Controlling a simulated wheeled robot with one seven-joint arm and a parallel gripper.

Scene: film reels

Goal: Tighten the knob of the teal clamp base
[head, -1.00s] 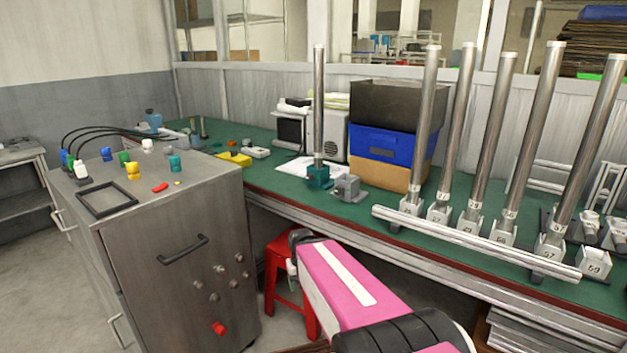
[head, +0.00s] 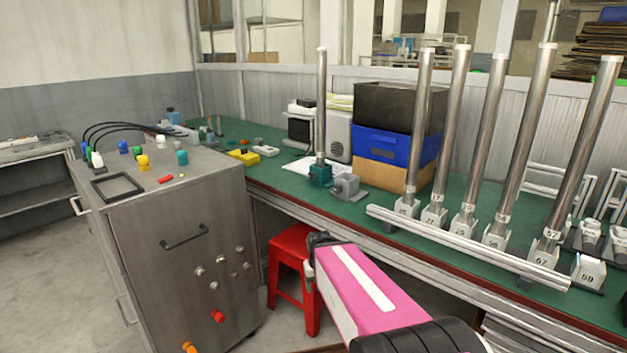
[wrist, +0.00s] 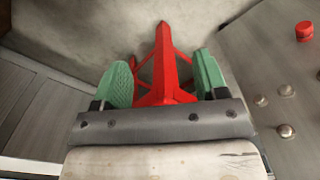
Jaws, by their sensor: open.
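The teal clamp base (head: 320,175) stands on the green bench top, left of a grey clamp block. An upright metal tube (head: 321,105) rises from it. Its knob is too small to tell apart in the head view. My gripper (wrist: 162,85) shows in the wrist view with its two green fingers spread apart and nothing between them; it points down toward the red stool and the floor. In the head view my pink arm reaches in from the bottom, below and in front of the bench, well apart from the clamp base. The wrist view does not show the clamp base.
A red stool (head: 292,275) stands under the bench edge. A grey metal cabinet (head: 150,235) with knobs stands at left. A grey clamp block (head: 346,187) sits close right of the teal base. Several tall tubes and a lying bar (head: 465,246) occupy the bench's right.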

